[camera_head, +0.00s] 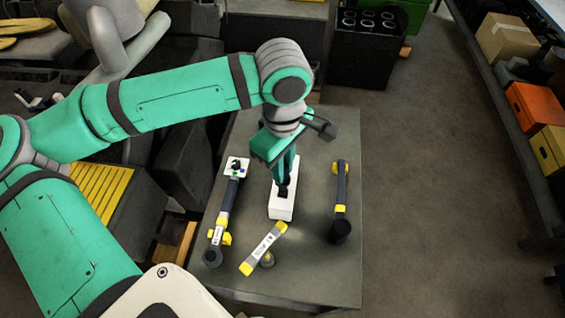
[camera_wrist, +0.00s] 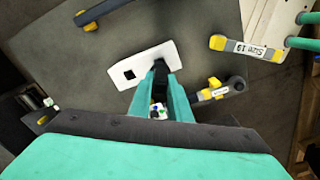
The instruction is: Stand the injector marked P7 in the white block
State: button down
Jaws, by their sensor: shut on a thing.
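The white block (camera_head: 281,212) stands on the grey table. In the wrist view the white block (camera_wrist: 140,58) shows one empty square opening to the left of my fingers. My gripper (camera_head: 284,182) points down over the block, its fingers shut on a dark, slender part, probably the injector (camera_head: 283,189). In the wrist view my gripper (camera_wrist: 161,88) has this dark injector (camera_wrist: 160,70) between its fingertips, over the block. Its lower end overlaps the block in both views; I cannot tell how deep it sits or whether it touches. No P7 mark is legible.
A yellow-ended tool marked Size 19 (camera_head: 263,250) lies in front of the block. A dark tool with yellow parts (camera_head: 229,200) lies left, below a small white piece with coloured spots (camera_head: 237,167). Another dark tool (camera_head: 341,190) lies right. Table space is free between them.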

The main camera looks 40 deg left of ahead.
jog(key=shift+f, duration=3.15)
jog(key=c, duration=1.6)
grip_release()
jog(key=shift+o, duration=0.2)
notch_tip(320, 180, up, 9)
jog(key=shift+w+r, duration=0.1)
jog(key=shift+r, duration=0.75)
